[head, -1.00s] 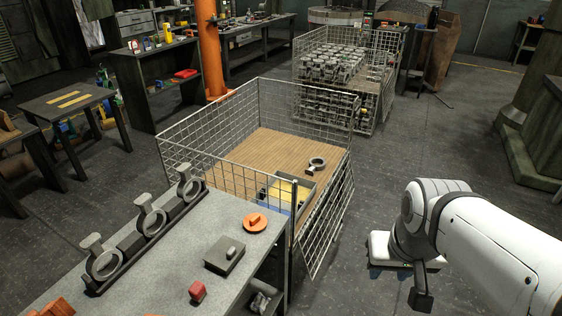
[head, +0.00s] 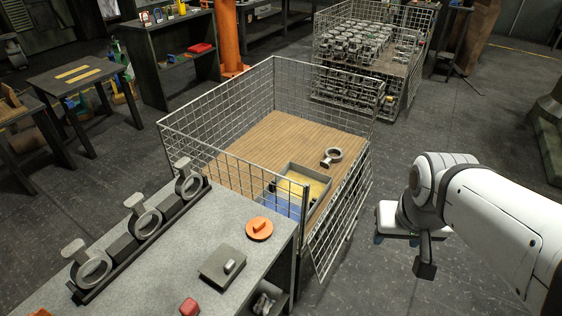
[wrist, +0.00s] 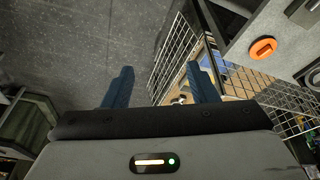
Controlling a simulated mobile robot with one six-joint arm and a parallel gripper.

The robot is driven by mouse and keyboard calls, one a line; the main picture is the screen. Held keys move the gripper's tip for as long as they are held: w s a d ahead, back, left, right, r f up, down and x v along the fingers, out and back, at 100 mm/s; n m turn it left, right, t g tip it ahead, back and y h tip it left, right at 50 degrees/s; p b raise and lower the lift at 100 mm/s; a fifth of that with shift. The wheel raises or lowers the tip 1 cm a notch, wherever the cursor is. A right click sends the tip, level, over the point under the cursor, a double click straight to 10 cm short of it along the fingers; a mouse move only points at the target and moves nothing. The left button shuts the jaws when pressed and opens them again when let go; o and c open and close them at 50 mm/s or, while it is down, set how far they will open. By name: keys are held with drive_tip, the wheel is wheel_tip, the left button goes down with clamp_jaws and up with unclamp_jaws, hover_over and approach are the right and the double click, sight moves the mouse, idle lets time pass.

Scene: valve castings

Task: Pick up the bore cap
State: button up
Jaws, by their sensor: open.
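The round orange cap with a raised grip bar, which I take as the bore cap (head: 259,229), lies flat on the grey bench top near its right edge. It also shows at the upper right of the wrist view (wrist: 263,47). My gripper (wrist: 160,80) is open, its two blue fingers apart with nothing held between them. In the head view my gripper (head: 395,238) hangs to the right of the wire cage, well apart from the cap and beyond the bench edge.
A wire cage (head: 215,112) stands behind the bench, holding a shallow tray (head: 318,172) and a casting (head: 331,157). Floor between cage and arm is clear.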

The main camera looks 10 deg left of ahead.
drive_tip(key=shift+o, duration=1.3)
drive_tip(key=w+a+f+n+t+b, duration=0.2)
drive_tip(key=w+f+t+b, duration=0.2)
drive_tip(key=w+f+b, duration=0.3)
drive_tip(key=w+f, duration=0.2)
drive_tip(key=w, duration=0.2)
drive_tip(key=shift+a+f+n, duration=0.2)
drive_tip(key=shift+a+n, duration=0.05)
drive_tip(key=shift+n, duration=0.05)
drive_tip(key=n+y+b, duration=0.9)
drive_tip(key=y+b, duration=0.3)
approach(259, 223)
drive_tip(key=shift+x, duration=1.2)
drive_tip(key=b+x, duration=0.3)
drive_tip(key=x, duration=0.4)
drive_tip(key=shift+w+a+f, duration=0.15)
drive_tip(key=shift+a+f, duration=0.05)
drive_tip(key=shift+a, duration=0.05)
drive_tip(key=shift+c, duration=0.4)
drive_tip(key=shift+r, duration=0.1)
drive_tip(key=c, duration=1.1)
